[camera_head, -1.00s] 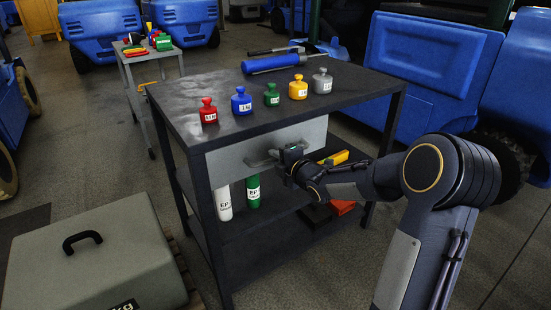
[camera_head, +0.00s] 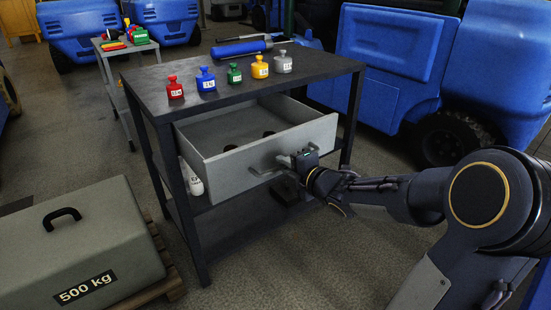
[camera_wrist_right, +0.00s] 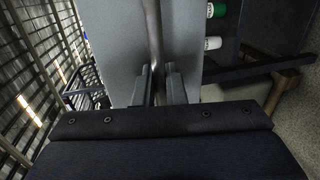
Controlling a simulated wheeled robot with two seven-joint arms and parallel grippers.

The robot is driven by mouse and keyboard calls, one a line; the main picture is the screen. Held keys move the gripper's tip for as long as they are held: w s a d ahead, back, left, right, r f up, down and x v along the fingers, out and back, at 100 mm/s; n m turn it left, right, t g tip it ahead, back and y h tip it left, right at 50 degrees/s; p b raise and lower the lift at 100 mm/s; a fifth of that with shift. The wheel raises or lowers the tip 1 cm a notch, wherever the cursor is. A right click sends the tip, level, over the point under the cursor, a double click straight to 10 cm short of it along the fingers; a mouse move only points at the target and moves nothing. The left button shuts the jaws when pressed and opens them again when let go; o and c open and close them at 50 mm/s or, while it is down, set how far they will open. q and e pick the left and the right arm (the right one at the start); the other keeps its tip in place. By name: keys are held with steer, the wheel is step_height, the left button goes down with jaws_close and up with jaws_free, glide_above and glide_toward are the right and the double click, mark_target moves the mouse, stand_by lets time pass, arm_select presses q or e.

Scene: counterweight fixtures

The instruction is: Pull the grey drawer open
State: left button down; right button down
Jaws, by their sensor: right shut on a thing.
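The grey drawer (camera_head: 215,172) stands well out from under the dark table top in the head view. Its inside shows, with two small dark spots on the floor of it. My right gripper (camera_head: 302,160) is at the front of the drawer, shut on its bar handle (camera_head: 268,170). In the right wrist view the handle (camera_wrist_right: 154,40) runs between the two fingers of my right gripper (camera_wrist_right: 160,82), with the grey drawer front (camera_wrist_right: 120,50) beside it. My left gripper is not in view.
Red (camera_head: 175,88), blue (camera_head: 206,80), green (camera_head: 234,74), yellow (camera_head: 260,68) and grey (camera_head: 283,63) weights stand on the table top (camera_head: 160,72). A 500 kg block (camera_head: 80,250) sits on a pallet at lower left. Blue vehicles (camera_head: 400,70) stand behind. Floor in front is clear.

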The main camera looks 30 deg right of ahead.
steer(key=shift+f+v, duration=0.2)
steer(key=shift+v, duration=0.7)
steer(key=shift+f+v, duration=0.15)
steer(key=shift+v, duration=0.75)
steer(key=c, duration=1.6)
jaws_free()
steer(key=shift+c, duration=0.2)
steer(key=shift+s, duration=0.1)
steer(key=p+v, duration=0.2)
steer(key=v, duration=0.5)
steer(key=shift+s+p, duration=0.35)
